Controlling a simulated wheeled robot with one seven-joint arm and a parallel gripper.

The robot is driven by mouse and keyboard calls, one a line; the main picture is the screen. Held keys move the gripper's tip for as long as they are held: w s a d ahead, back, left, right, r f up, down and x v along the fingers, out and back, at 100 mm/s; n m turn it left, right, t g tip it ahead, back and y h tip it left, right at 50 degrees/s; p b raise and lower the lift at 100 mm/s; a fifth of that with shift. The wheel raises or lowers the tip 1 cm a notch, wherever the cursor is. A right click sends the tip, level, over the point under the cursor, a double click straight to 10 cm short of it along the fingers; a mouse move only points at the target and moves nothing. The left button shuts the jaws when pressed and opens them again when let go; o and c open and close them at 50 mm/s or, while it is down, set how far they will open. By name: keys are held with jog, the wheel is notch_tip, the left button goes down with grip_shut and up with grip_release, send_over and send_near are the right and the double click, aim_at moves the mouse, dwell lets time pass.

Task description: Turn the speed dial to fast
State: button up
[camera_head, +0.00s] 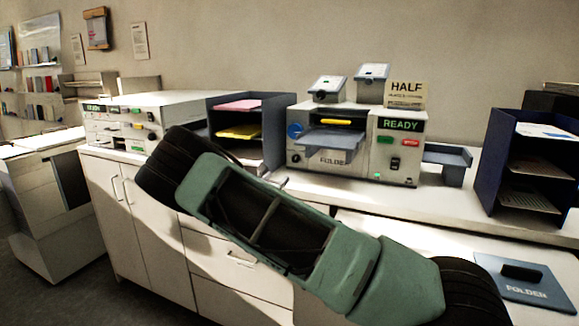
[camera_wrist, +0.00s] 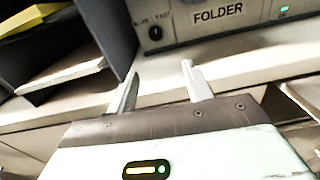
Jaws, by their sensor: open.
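The folder machine (camera_head: 352,172), a light grey box with a READY display, stands on the counter. A small dark round knob (camera_wrist: 155,33) shows on its front panel, left of the FOLDER lettering, in the wrist view; the marking above it is too blurred to read, so I cannot tell whether it is the speed dial or how it is set. My gripper (camera_wrist: 159,80) is open and empty, its two fingers pointing toward the panel below the knob, apart from it. In the head view my arm hides most of the gripper.
A dark tray rack (camera_head: 282,128) with pink and yellow paper stands left of the machine. Another white machine (camera_head: 160,104) stands further left. A dark blue shelf (camera_head: 497,165) stands at right. A blue FOLDER board (camera_head: 525,293) lies lower right. A side tray (camera_head: 452,160) sticks out right of the folder.

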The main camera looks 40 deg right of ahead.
aim_at(295, 160)
jog(key=w+d+n+p, duration=0.1)
jog(key=w+d, duration=0.1)
jog(key=d, duration=0.3)
jog(key=w+d+n+p, duration=0.1)
jog(key=w+d+n, duration=0.1)
jog(key=d, duration=0.3)
jog(key=w+d+n+p, duration=0.1)
jog(key=w+d+p, duration=0.1)
jog(key=d, duration=0.3)
jog(key=shift+w+d+r+n, duration=0.2)
jog(key=shift+w+n, duration=0.2)
jog(key=shift+w, duration=0.05)
jog(key=c, duration=1)
